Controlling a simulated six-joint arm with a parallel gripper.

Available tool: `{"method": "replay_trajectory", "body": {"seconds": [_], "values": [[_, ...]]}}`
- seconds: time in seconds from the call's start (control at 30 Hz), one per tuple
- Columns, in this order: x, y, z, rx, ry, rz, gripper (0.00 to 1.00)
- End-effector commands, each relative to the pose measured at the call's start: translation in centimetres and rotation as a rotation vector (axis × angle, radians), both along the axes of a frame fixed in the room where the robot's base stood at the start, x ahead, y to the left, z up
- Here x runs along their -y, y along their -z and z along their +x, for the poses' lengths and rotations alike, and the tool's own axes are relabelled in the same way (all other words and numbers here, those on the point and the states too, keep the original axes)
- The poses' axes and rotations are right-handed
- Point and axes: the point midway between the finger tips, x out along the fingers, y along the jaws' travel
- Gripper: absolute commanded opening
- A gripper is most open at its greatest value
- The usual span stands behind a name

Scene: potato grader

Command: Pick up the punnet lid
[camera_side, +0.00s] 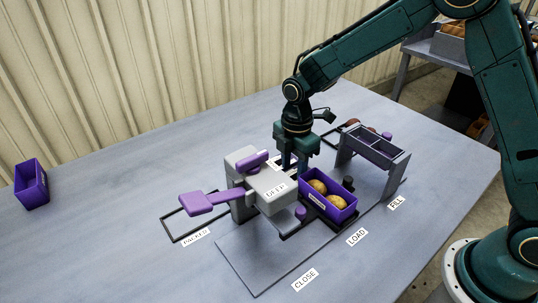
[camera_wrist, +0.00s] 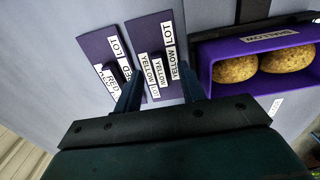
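Two flat purple punnet lids lie side by side in the wrist view, each with a dark knob and white labels. The left lid (camera_wrist: 97,45) reads RED LOT and the right lid (camera_wrist: 143,36) reads YELLOW LOT. My gripper (camera_wrist: 160,74) is open, its fingers on either side of the yellow-lot lid's knob; I cannot tell whether they touch the lid. In the side view my gripper (camera_side: 294,164) points down behind the grey press (camera_side: 272,195), which hides the lids. A purple punnet (camera_side: 333,212) with two potatoes stands right of the gripper; it also shows in the wrist view (camera_wrist: 226,50).
The grey press has a purple lever (camera_side: 205,202) sticking out left, over a black outlined frame (camera_side: 177,238). A grey raised stand (camera_side: 377,148) is at the right. An upright purple punnet (camera_side: 31,185) stands far left. The table (camera_side: 120,205) between is clear.

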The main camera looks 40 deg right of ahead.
Motion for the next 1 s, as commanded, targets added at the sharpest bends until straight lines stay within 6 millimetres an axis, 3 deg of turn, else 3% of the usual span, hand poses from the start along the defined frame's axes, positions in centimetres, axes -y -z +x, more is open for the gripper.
{"method": "replay_trajectory", "body": {"seconds": [0.2, 0.67, 0.9, 1.0], "values": [[-0.01, 1.39, -0.04, -0.001, 0.001, 0.001, 0.40], [-0.01, 1.38, -0.02, 0.000, 0.001, 0.001, 0.40], [-0.01, 1.37, -0.02, 0.000, 0.001, 0.001, 0.00], [-0.01, 1.37, -0.02, 0.000, 0.001, 0.001, 0.00]]}}
